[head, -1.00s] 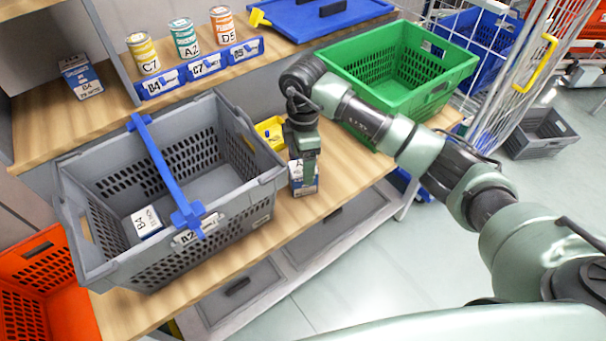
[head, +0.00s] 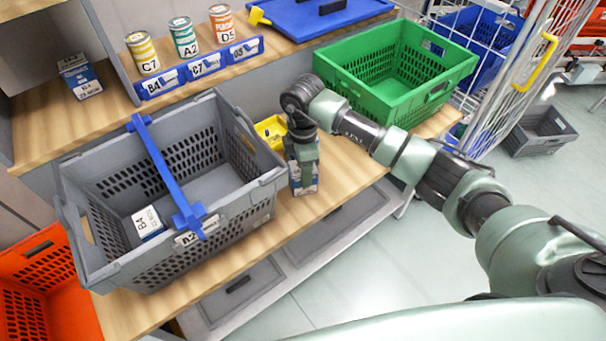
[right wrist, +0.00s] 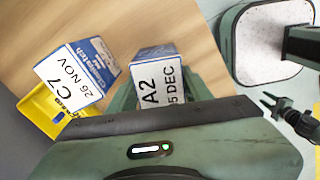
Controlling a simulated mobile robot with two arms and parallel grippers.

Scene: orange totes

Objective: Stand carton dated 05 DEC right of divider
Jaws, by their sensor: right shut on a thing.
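The carton marked A2 (right wrist: 158,88), its date reading "5 DEC" with the front partly cut off, is between the fingers of my right gripper (right wrist: 160,95). In the head view that gripper (head: 304,160) points down over the carton (head: 306,187), which is upright on the wooden bench right of the grey tote (head: 112,262). The gripper is shut on it.
A carton marked B4 (head: 147,222) lies in the tote left of the divider; the right side looks empty. A C7 carton dated 26 NOV (right wrist: 80,75) is close beside the held one, near a yellow bin (right wrist: 45,112). A green crate (head: 400,65) stands behind.

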